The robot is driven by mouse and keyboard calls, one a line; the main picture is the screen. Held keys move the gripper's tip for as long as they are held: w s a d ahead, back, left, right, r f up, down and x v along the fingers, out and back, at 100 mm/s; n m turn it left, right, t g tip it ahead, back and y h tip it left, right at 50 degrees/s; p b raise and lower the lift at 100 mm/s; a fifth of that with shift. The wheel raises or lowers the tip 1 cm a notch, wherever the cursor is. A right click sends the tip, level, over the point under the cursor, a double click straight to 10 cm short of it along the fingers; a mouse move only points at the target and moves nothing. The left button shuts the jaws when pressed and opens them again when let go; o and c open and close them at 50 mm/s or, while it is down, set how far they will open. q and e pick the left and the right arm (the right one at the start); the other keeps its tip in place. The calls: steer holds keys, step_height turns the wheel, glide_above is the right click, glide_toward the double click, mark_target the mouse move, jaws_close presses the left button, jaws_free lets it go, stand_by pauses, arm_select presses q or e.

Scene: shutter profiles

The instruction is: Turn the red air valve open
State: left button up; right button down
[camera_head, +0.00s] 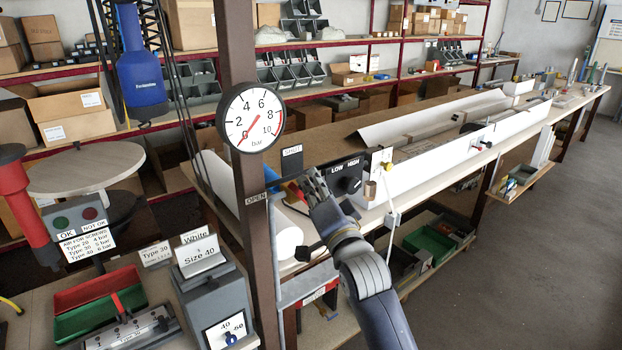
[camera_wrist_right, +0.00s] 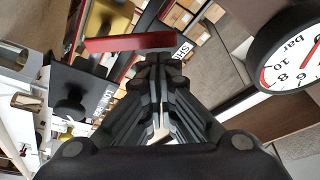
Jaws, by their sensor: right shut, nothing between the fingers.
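The red valve handle (camera_wrist_right: 130,42) shows in the right wrist view as a flat red bar just beyond my right fingertips. I cannot tell whether they touch it. In the head view the handle is mostly hidden by my gripper; a blue part (camera_head: 286,186) shows left of the fingers. My right gripper (camera_head: 311,184) is at the valve area, right of the brown post, and it also shows in the right wrist view (camera_wrist_right: 160,62). Its fingers are closed together with nothing between them. A SHUT label (camera_head: 291,151) is above and an OPEN label (camera_head: 256,199) to the left. My left gripper is not in view.
A round pressure gauge (camera_head: 251,118) is on the brown post (camera_head: 238,45), its red needle pointing lower left near 0. A black LOW/HIGH switch box (camera_head: 344,178) stands close right of my gripper. A long white profile bench runs to the back right. Floor at right is clear.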

mark_target(302, 194)
steer(key=shift+f, duration=0.15)
steer(key=shift+s+a+f+n+y+b, duration=0.1)
steer(key=shift+a+n+y+b, duration=0.15)
steer(key=shift+n, duration=0.25)
steer(key=shift+s+a+f+n+y+b, duration=0.15)
steer(key=shift+n+b, duration=0.15)
steer(key=shift+n, duration=0.2)
steer(key=n, duration=0.1)
steer(key=a+n+y+b, duration=0.1)
steer(key=n, duration=0.1)
steer(key=s+f+n+y+b, duration=0.1)
steer(key=shift+a+n, duration=0.15)
steer(key=shift+n, duration=0.15)
steer(key=shift+s+a+f+n+g+y+b, duration=0.15)
steer(key=shift+a+f+n+g+y+b, duration=0.25)
steer(key=shift+n, duration=0.85)
steer(key=shift+s+a+f+n+g+y+b, duration=0.2)
steer(key=shift+n+y, duration=0.4)
steer(key=shift+n, duration=0.7)
steer(key=shift+s+a+f+n+g+y+b, duration=0.2)
steer(key=shift+f+n+y+b, duration=0.25)
steer(key=shift+n, duration=0.8)
steer(key=shift+r+y, duration=0.1)
steer(key=shift+y, duration=0.15)
